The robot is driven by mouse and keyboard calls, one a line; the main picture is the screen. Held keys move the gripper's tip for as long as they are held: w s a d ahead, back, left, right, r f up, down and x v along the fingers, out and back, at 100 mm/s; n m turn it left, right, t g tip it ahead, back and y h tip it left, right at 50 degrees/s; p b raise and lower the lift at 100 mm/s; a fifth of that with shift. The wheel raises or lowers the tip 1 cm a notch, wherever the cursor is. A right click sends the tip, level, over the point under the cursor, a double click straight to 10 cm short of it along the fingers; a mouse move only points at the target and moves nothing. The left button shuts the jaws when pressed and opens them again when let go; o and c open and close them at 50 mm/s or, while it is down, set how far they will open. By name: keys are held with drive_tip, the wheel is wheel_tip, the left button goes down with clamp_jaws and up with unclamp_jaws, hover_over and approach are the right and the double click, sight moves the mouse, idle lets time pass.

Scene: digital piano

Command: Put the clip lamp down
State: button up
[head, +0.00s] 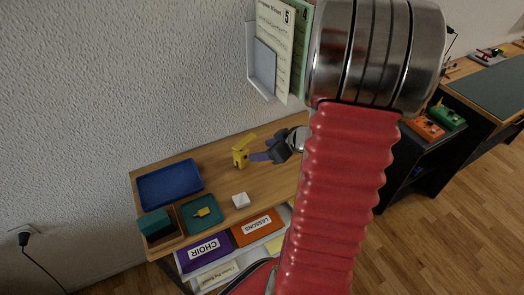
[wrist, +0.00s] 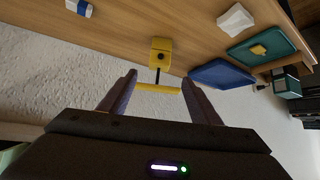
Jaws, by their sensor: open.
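The yellow clip lamp (head: 240,155) stands on the wooden top, near the wall. In the wrist view its blocky yellow part (wrist: 161,50) is against the wood, and a dark stem joins it to a yellow bar (wrist: 158,87). My gripper (head: 258,157) is just to the right of the lamp in the head view. In the wrist view my gripper (wrist: 160,90) is open, with one finger on each side of the yellow bar. Gaps seem to show between the bar and the fingers; slight contact cannot be ruled out.
A blue tray (head: 170,185), a teal tray (head: 201,215) with a small yellow piece, and a white block (head: 241,200) lie left and in front of the lamp. A wall rack (head: 262,65) holds booklets above. Bare wood (head: 215,170) lies between the blue tray and lamp.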

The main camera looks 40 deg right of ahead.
idle(0.3)
drive_tip(key=w+r+h, duration=0.4)
drive_tip(key=r+h, duration=0.1)
drive_tip(key=r, duration=0.5)
drive_tip(key=s+a+r+m+h, duration=0.1)
drive_tip(key=a+r+m+h, duration=0.1)
drive_tip(key=a+r, duration=0.35)
drive_tip(key=s+a+r+g+y, duration=0.1)
drive_tip(key=s+a+g+y, duration=0.1)
drive_tip(key=s+a, duration=0.5)
drive_tip(key=s+a+r+g+y, duration=0.1)
drive_tip(key=s+a, duration=0.6)
drive_tip(key=a, duration=0.8)
drive_tip(key=r+y, duration=0.1)
drive_tip(key=y, duration=0.1)
drive_tip(key=shift+s+a+g+y, duration=0.3)
drive_tip(key=shift+s+g, duration=0.1)
